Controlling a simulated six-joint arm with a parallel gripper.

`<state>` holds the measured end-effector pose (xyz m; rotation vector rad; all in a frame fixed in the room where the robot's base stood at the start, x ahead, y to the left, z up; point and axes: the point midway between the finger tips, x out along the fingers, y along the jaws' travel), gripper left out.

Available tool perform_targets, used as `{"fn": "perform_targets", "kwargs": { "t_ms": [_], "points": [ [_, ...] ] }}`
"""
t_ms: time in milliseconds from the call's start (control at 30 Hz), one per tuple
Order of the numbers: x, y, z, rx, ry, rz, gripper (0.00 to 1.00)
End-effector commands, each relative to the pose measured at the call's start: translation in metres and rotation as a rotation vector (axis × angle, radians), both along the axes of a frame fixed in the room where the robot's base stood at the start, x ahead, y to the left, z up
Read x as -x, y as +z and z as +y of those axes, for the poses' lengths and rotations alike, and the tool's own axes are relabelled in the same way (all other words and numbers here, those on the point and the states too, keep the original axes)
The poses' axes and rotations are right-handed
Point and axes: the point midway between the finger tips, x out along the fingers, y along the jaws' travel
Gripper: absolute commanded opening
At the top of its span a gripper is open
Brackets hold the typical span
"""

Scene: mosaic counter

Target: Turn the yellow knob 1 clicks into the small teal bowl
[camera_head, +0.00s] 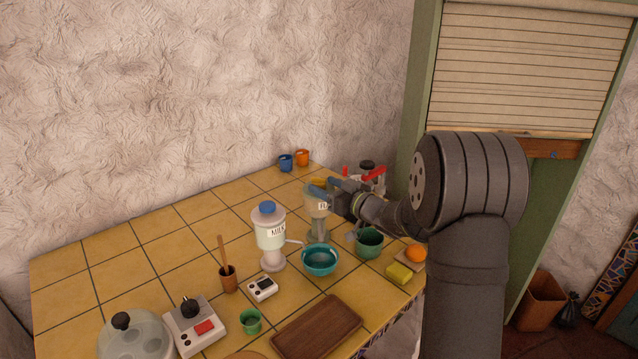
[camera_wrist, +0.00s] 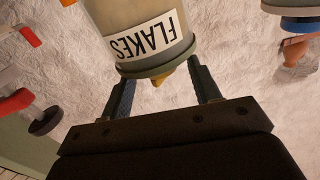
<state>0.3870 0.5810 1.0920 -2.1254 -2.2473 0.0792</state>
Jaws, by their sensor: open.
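The flakes dispenser (camera_head: 317,203) stands behind the small teal bowl (camera_head: 319,261), with a yellow knob (camera_head: 319,182) on top. In the wrist view its FLAKES label (camera_wrist: 143,38) shows upside down, and the yellow knob (camera_wrist: 166,80) lies between my finger tips. My gripper (camera_head: 325,187) is open, with one blue-grey finger on each side of the knob; it also shows in the wrist view (camera_wrist: 163,88). I cannot tell whether the fingers touch the knob. The teal bowl looks empty.
The milk dispenser (camera_head: 270,236) with a blue knob stands left of the flakes dispenser. A green bowl (camera_head: 369,245), yellow sponge (camera_head: 399,274) and orange (camera_head: 415,253) are to the right. A wooden board (camera_head: 318,326) lies in front. The tiled counter's left back is clear.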

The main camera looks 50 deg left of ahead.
Motion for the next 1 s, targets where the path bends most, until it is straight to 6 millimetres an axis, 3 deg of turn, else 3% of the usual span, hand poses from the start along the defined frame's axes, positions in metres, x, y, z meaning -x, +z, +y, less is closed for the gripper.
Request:
{"fn": "perform_targets", "kwargs": {
  "t_ms": [200,567,800,1000],
  "points": [
    [0.001,0.000,0.025,-0.001,0.000,0.000,0.57],
    [0.002,0.000,0.031,0.000,0.000,0.000,0.57],
    [0.002,0.000,0.030,0.000,0.000,0.000,0.14],
    [0.002,0.001,0.031,-0.003,-0.027,0.000,0.14]
  ]
}}
